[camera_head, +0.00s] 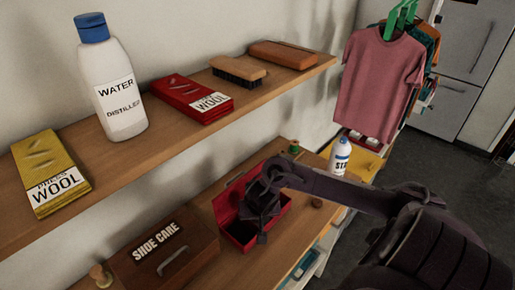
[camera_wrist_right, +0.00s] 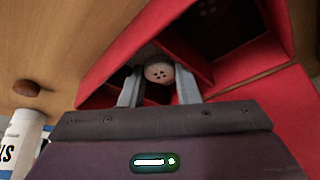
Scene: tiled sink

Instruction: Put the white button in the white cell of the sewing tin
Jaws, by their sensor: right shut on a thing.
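The red sewing tin (camera_head: 237,232) stands open on the lower wooden shelf in the head view. My right gripper (camera_head: 262,215) is over and partly inside it, and hides much of its interior. In the right wrist view the fingers of my right gripper (camera_wrist_right: 159,84) are shut on the white button (camera_wrist_right: 158,72), a pale round disc with dark holes. The button is among the red walls of the tin (camera_wrist_right: 125,50); I cannot tell whether it touches the cell floor. A dark button (camera_wrist_right: 207,8) lies in another cell, in shadow. My left gripper is out of view.
A brown shoe care box (camera_head: 165,250) stands left of the tin. A white bottle (camera_head: 340,157) stands beyond it, right. The upper shelf (camera_head: 150,150) holds a water bottle (camera_head: 112,85), wool packets and brushes. A brown knob-like thing (camera_wrist_right: 27,88) lies near the tin.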

